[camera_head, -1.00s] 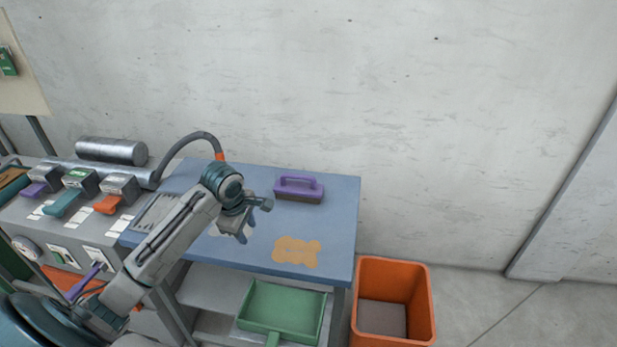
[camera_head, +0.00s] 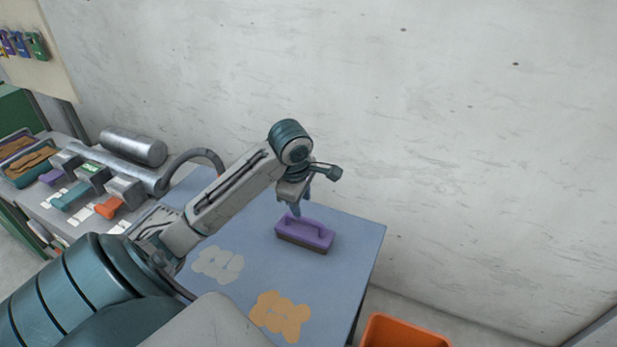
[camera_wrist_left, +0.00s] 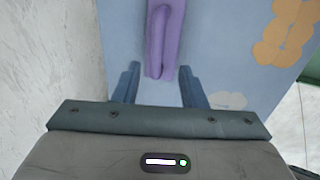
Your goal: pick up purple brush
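The purple brush (camera_head: 305,233) lies on the blue table (camera_head: 345,262) near its back edge, its handle on top and a brown base below. My left gripper (camera_head: 300,211) is above the left end of the brush, fingers pointing down. In the left wrist view the gripper (camera_wrist_left: 160,82) is open. The near end of the purple brush (camera_wrist_left: 163,45) shows between and just beyond its fingers. I see no contact, and the gripper is empty. My right gripper is not in view.
Orange (camera_head: 280,315) and pale (camera_head: 217,264) patches lie on the table in front of the brush. A concrete wall (camera_head: 450,120) rises close behind. An orange bin (camera_head: 405,332) stands beyond the table's right edge. A machine with coloured levers (camera_head: 108,208) is at left.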

